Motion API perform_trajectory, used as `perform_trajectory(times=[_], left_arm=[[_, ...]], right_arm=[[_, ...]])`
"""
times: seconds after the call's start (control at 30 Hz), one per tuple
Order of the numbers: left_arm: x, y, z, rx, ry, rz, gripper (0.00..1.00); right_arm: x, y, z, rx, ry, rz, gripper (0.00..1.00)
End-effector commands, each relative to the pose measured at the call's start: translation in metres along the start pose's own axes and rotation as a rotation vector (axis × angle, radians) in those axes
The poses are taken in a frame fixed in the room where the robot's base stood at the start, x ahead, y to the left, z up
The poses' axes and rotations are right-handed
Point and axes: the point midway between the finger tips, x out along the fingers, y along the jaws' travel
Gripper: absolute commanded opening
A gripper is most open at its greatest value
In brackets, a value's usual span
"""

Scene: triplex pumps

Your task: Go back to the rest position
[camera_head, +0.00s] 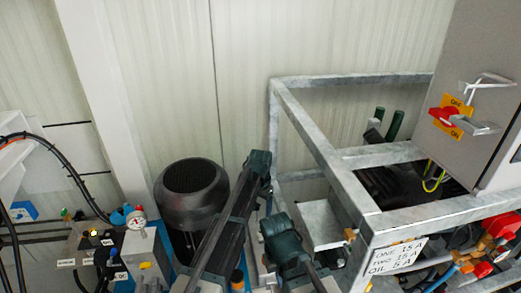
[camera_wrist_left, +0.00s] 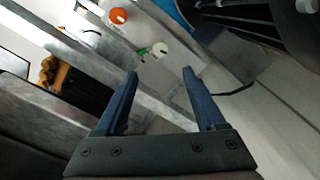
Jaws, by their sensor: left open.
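My left gripper (camera_wrist_left: 160,73) shows in the left wrist view with its two dark blue fingers apart and nothing between them. Beyond the fingers lie grey metal bars and panels, an orange round part (camera_wrist_left: 118,15) and a small white round part (camera_wrist_left: 159,49). I cannot tell how near the fingers are to them. In the head view my dark arm links rise from the bottom middle, in front of a black motor (camera_head: 191,195) and left of a grey metal frame (camera_head: 330,150). I cannot make out the left fingertips there. My right gripper does not show.
A grey electrical cabinet (camera_head: 470,80) with a red switch (camera_head: 442,117) stands at the right. Red and orange valves (camera_head: 495,225) sit below it, beside a white label (camera_head: 396,256). A pressure gauge (camera_head: 136,220) and hoses are at the left. A pale wall (camera_head: 300,40) closes the back.

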Motion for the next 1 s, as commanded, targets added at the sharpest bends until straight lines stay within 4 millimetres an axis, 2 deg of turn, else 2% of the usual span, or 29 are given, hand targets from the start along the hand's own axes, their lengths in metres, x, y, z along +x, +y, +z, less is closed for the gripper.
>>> perform_trajectory(times=[0.07,0.17,0.5,0.7,0.83,1.0], left_arm=[[-0.006,0.003,0.006,-0.004,-0.001,-0.001,0.72],[-0.026,0.013,0.026,-0.022,-0.007,-0.005,0.72],[-0.132,0.071,0.152,-0.165,-0.043,-0.045,0.72],[-0.182,0.096,0.217,-0.244,-0.058,-0.070,0.72],[-0.200,0.105,0.242,-0.279,-0.064,-0.082,0.72],[-0.207,0.111,0.255,-0.298,-0.070,-0.087,0.72]], right_arm=[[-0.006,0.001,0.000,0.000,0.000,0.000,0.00],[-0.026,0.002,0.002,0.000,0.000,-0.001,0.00],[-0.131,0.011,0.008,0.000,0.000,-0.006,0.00],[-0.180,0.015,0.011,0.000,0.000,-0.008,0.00],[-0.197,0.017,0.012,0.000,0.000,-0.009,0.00],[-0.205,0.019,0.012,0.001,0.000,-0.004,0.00]])
